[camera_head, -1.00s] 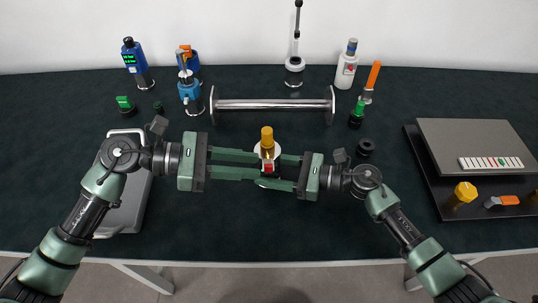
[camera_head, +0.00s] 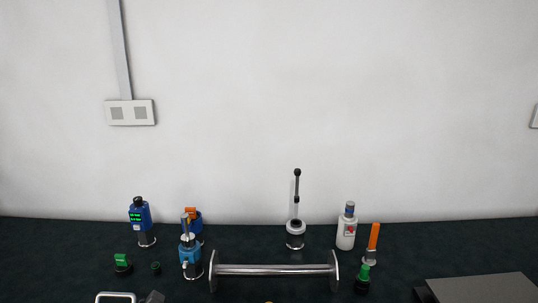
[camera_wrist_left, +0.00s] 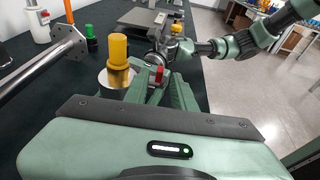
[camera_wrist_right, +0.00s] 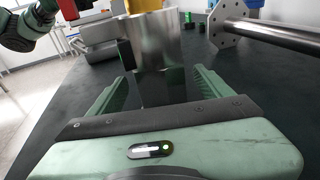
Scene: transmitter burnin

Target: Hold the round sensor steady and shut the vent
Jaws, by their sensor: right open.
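The round sensor has a yellow cap (camera_wrist_left: 118,50) on a shiny metal body (camera_wrist_right: 155,45) and stands upright on the table. A red part (camera_wrist_left: 159,74), perhaps the vent, sits at its side, at the tips of my left gripper (camera_wrist_left: 159,85). The left fingers are close together beside the metal base; whether they touch or grip the red part is unclear. My right gripper (camera_wrist_right: 158,85) is open, with the metal body ahead of and between its fingers; contact is not clear. In the head view both grippers are out of sight and only the cap's top shows at the bottom edge.
A metal tube with end flanges (camera_head: 275,270) lies just behind the sensor. Blue devices (camera_head: 140,215), a white bottle (camera_head: 347,230) and a black-knobbed rod (camera_head: 297,190) stand along the wall. A grey panel (camera_head: 485,290) is at the right.

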